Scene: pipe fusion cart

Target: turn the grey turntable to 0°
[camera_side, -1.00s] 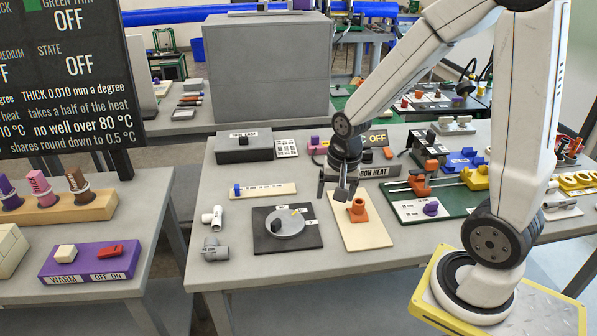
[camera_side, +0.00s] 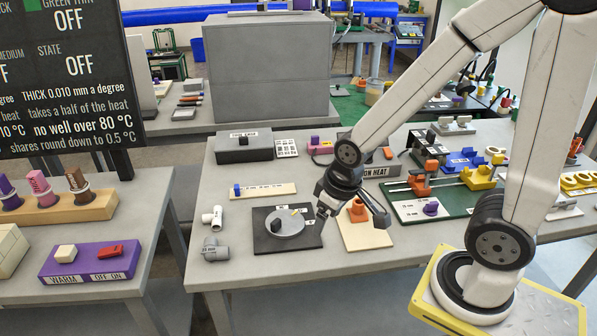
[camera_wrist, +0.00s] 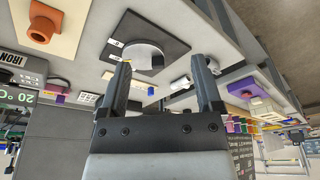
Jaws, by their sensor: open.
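The grey turntable (camera_side: 287,224) is a round disc on a dark square plate (camera_side: 267,243).
An orange pipe holder (camera_side: 357,209) on a cream board (camera_side: 362,238) stands right of the turntable, close under my gripper. Grey and white pipe fittings (camera_side: 214,251) lie to its left. A cream strip with a blue peg (camera_side: 264,190) lies behind it.

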